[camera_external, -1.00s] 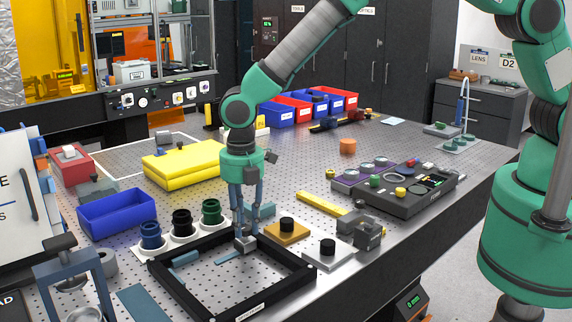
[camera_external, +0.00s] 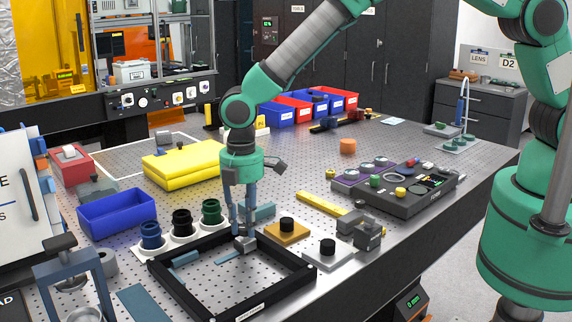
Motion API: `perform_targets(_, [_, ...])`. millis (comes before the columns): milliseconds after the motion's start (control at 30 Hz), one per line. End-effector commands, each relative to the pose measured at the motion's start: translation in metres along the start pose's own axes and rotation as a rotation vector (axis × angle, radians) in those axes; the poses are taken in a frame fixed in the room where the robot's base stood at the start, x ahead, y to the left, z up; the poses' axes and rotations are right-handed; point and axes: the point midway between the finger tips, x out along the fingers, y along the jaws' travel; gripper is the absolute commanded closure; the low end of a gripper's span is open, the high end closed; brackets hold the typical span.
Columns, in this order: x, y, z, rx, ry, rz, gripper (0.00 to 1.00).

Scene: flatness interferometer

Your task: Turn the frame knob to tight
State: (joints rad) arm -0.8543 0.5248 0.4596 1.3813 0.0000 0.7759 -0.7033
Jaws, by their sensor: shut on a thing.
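A black square frame (camera_external: 290,259) lies on the perforated bench in the front middle. My gripper (camera_external: 245,240) points straight down at the frame's back side. Its fingers are shut on a small grey knob (camera_external: 246,246) there. The fingers hide part of the knob, and I cannot read any mark or setting on it.
Blue, black and green round pieces (camera_external: 182,221) stand on a white holder left of the frame. A blue bin (camera_external: 115,214) and yellow pads (camera_external: 183,164) lie behind.

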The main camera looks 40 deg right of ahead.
Motion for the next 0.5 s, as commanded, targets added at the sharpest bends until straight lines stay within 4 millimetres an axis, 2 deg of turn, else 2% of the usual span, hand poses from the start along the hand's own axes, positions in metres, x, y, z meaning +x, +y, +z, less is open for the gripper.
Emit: perform_targets(500, [-0.0008, 0.0007, -0.0005, 0.47, 0.001, 0.001, 1.0])
